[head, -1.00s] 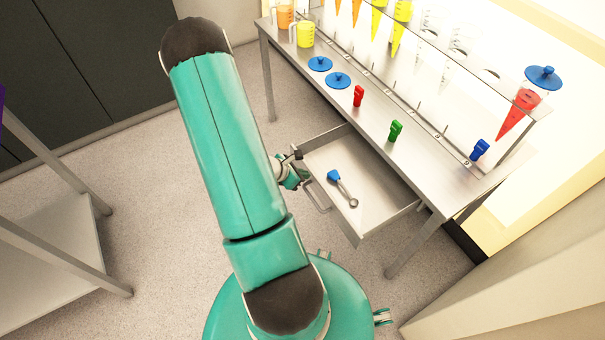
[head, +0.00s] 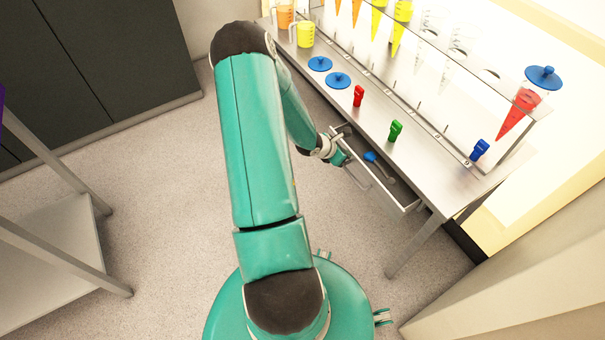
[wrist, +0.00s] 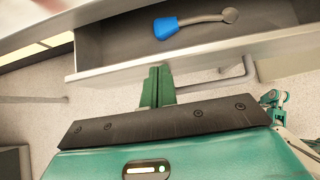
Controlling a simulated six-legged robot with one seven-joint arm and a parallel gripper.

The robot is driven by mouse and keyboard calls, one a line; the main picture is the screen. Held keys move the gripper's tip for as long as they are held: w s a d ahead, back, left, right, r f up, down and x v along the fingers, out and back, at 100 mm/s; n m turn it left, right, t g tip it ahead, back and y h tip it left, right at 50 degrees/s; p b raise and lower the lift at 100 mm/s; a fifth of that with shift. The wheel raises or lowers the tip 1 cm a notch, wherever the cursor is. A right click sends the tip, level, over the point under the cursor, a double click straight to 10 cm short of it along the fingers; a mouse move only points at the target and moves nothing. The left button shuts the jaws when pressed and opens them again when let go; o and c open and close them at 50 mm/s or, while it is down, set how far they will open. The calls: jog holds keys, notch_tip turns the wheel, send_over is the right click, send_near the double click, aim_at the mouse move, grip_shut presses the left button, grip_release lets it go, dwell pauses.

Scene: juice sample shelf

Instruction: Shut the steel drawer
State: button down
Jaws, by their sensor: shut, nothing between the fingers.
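The steel drawer (head: 407,204) under the bench stands partly open in the head view, with only a short length of it out. Its front edge (wrist: 200,53) crosses the wrist view, and its bar handle (wrist: 238,82) shows below that edge. A blue-handled tool with a metal shaft (head: 373,160) lies inside it; it also shows in the wrist view (wrist: 166,28). My gripper (wrist: 158,72) is shut and empty, its fingertips at the outer side of the drawer front, left of the handle. Whether they touch the front I cannot tell.
The steel bench (head: 430,165) carries red (head: 358,96), green (head: 396,131) and blue (head: 479,150) clips, blue lids (head: 338,81) and a rack of coloured cones (head: 512,118). A grey shelf frame (head: 60,235) stands at left. The floor between is clear.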

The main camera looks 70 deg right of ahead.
aim_at(352, 152)
jog(key=shift+s+d, duration=1.15)
jog(key=shift+d, duration=0.2)
